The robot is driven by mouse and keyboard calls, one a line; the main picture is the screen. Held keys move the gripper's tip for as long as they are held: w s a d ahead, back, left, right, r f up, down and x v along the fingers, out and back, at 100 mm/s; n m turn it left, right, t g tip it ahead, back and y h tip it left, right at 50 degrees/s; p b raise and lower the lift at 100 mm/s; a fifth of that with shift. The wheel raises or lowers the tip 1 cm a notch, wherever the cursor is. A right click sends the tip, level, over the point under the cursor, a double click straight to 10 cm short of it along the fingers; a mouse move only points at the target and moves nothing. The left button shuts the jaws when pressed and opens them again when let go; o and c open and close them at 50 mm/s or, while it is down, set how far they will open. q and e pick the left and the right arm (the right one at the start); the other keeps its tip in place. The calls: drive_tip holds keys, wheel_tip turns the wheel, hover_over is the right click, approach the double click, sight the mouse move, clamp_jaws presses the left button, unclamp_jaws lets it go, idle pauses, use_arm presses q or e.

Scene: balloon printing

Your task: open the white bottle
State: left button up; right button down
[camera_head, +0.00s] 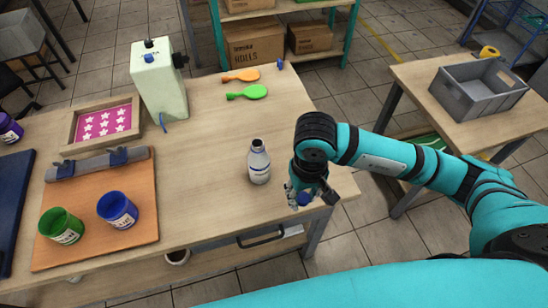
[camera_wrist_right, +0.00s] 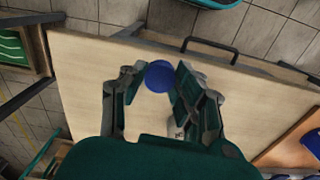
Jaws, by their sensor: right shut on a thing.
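The white bottle (camera_head: 259,163) stands upright on the wooden table, with a dark open mouth at its top and no cap on it. My right gripper (camera_head: 303,197) is just to the right of the bottle, apart from it, over the table's right front edge. It is shut on a round blue cap (camera_head: 305,199). In the right wrist view the blue cap (camera_wrist_right: 160,76) sits between the fingertips of my right gripper (camera_wrist_right: 159,78). A small part of the bottle (camera_wrist_right: 173,130) shows behind the fingers there; the rest is hidden. My left gripper is not in view.
Green (camera_head: 61,226) and blue (camera_head: 118,210) paint pots stand on an orange board (camera_head: 95,245) at left. A grey crate (camera_head: 478,90) is on the right table. The middle of the table is clear.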

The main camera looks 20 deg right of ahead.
drive_tip(key=p, duration=0.3)
hover_over(289, 154)
drive_tip(key=s, duration=0.2)
drive_tip(key=shift+s+a+f, duration=0.1)
drive_tip(key=shift+a+f, duration=0.2)
drive_tip(key=shift+f, duration=0.4)
drive_tip(key=shift+w+f+p, duration=0.15)
drive_tip(key=shift+w+p, duration=0.05)
drive_tip(key=shift+p, duration=0.1)
wheel_tip(289, 154, down, 2)
drive_tip(key=shift+f+p, duration=0.25)
drive_tip(key=shift+p, duration=0.25)
drive_tip(key=shift+f, duration=0.4)
